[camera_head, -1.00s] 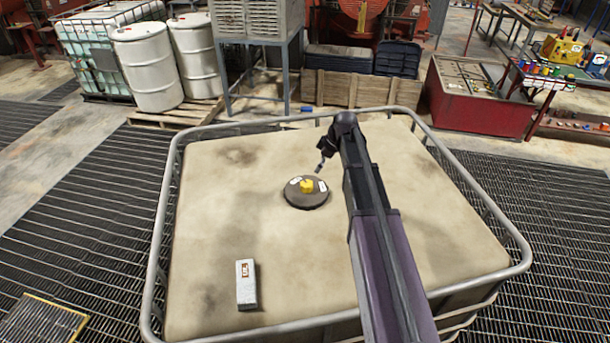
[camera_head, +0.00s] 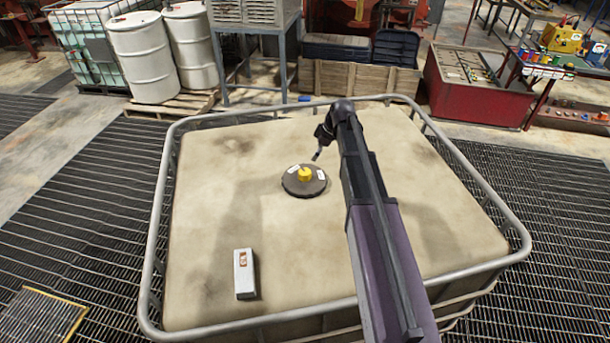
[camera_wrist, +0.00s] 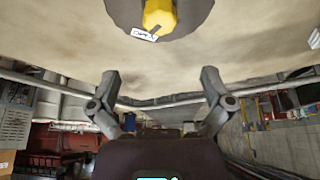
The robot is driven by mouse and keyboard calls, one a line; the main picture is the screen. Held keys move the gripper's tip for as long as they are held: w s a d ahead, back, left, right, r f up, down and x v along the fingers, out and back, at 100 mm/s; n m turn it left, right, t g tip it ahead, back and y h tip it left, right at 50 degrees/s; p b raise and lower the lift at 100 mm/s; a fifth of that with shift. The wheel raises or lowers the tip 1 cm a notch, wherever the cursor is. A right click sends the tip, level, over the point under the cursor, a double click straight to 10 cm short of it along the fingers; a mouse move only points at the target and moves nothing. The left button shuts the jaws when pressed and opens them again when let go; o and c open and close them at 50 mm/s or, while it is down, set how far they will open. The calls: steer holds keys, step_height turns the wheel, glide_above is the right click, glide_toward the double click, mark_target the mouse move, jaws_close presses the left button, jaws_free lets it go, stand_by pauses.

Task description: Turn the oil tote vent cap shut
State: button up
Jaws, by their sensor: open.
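The yellow vent cap (camera_head: 304,174) sits in the middle of a dark round lid on top of the oil tote (camera_head: 390,240). White labels lie on the lid on either side of the cap. In the wrist view the cap (camera_wrist: 159,15) shows at the top edge, partly cut off, with one label beside it. My gripper (camera_head: 316,156) is just beyond and to the right of the cap, apart from it. In the wrist view my gripper (camera_wrist: 160,88) has its two fingers spread wide with nothing between them.
A grey tube rail (camera_head: 160,215) runs round the tote's edge. White drums (camera_head: 142,57) and a red bin (camera_head: 470,88) stand behind. The rest of the tote top is clear.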

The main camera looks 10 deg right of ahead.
mark_target(305, 172)
steer(key=shift+b+x, duration=5.3)
steer(key=shift+x, duration=0.75)
steer(key=shift+s, duration=0.1)
